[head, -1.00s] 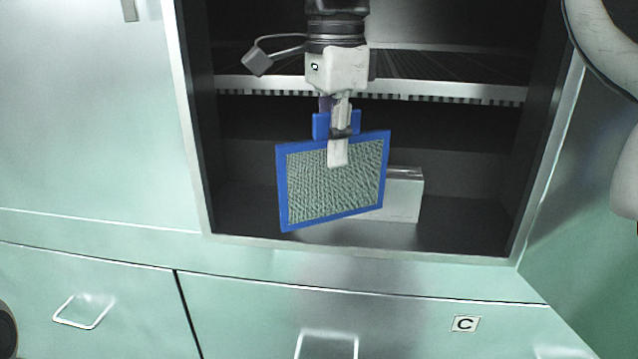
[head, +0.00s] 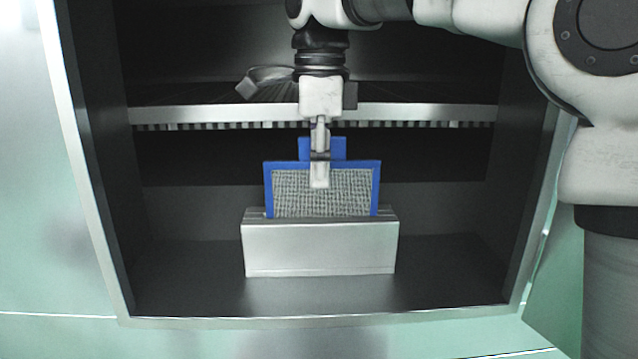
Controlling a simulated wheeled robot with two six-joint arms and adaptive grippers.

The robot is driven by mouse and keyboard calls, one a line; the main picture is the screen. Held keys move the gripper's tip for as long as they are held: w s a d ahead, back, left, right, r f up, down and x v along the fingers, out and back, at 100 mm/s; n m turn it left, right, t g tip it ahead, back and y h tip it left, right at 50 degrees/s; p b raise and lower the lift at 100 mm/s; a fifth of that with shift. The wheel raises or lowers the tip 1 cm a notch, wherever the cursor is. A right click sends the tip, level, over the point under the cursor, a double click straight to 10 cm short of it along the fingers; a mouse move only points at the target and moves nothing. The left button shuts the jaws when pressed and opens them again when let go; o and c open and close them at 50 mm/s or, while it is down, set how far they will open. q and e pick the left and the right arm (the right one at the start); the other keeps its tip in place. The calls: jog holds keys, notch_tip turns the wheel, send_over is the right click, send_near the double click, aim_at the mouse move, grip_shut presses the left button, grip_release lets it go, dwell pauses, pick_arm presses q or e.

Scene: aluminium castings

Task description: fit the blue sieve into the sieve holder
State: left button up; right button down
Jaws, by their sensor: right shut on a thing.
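The blue sieve (head: 285,190) has a blue frame, a grey mesh and a blue tab on top. My right gripper (head: 319,172) comes down from above and is shut on the sieve at its top middle. The sieve is upright and nearly level. The sieve holder (head: 320,250) is a silver metal box on the cabinet floor. The sieve's lower edge is hidden at the holder's top, and its lower part appears to be in the holder's slot; how deep I cannot tell. My left gripper is not in view.
The holder stands in an open dark cabinet compartment (head: 440,265) with a metal shelf edge (head: 420,113) above and behind it. Side walls stand left and right. The cabinet floor is free on both sides of the holder.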

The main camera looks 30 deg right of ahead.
jog(key=c, duration=1.2)
grip_release()
jog(key=shift+c, duration=0.2)
notch_tip(320, 180, up, 8)
jog(key=p, duration=0.4)
jog(key=shift+f, duration=0.2)
